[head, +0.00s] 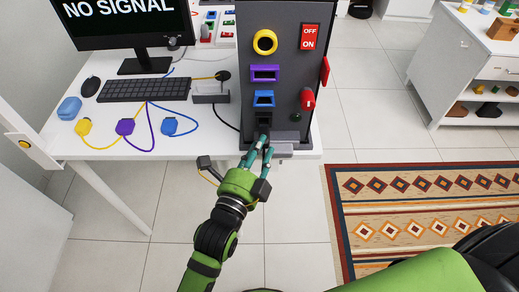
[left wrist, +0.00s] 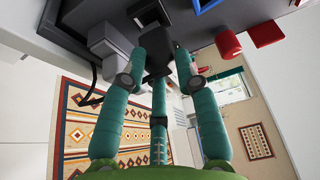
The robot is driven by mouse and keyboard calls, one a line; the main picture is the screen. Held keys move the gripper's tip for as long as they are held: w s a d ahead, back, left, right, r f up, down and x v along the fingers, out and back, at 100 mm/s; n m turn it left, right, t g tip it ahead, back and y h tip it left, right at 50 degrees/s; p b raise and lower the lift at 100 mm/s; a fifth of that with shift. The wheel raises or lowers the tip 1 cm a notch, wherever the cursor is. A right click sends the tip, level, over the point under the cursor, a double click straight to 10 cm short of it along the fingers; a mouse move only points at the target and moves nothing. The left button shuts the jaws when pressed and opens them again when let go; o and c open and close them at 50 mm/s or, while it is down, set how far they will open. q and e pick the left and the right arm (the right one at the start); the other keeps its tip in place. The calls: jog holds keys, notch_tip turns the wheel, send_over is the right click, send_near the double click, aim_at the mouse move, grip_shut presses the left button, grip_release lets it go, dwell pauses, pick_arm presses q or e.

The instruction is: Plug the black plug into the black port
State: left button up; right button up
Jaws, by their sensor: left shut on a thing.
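A tall dark grey panel (head: 281,72) stands on the white table. Its black port (head: 263,119) is the lowest of a column of ports, and it also shows at the top of the left wrist view (left wrist: 146,13). My left gripper (head: 264,146), with teal fingers, is at the panel's lower front, just below this port. In the left wrist view its fingers (left wrist: 160,64) are shut on the black plug (left wrist: 157,56). The plug's far end is close to the port; I cannot tell whether it touches or enters it. My right gripper is not in view.
The panel also has yellow (head: 265,42), purple (head: 265,73) and blue (head: 264,98) ports, a red switch (head: 310,37) and a red knob (head: 308,99). Yellow, purple (head: 125,127) and blue plugs lie on the table's left, near the keyboard (head: 145,89). A grey block (head: 281,140) sits beside my gripper.

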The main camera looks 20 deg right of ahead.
pick_arm(q)
jog(key=shift+r+p, duration=0.1)
jog(key=shift+p, duration=0.75)
dwell(1.1)
jog(key=shift+w+d+b, duration=0.15)
jog(key=shift+w+d, duration=0.05)
jog(key=shift+w, duration=0.45)
jog(key=shift+w+d+b, duration=0.15)
jog(key=shift+w+d, duration=0.05)
jog(key=shift+w, duration=0.4)
jog(key=o, duration=1.1)
jog(key=shift+s, duration=0.1)
jog(key=v, duration=1.2)
jog(key=shift+a, duration=0.1)
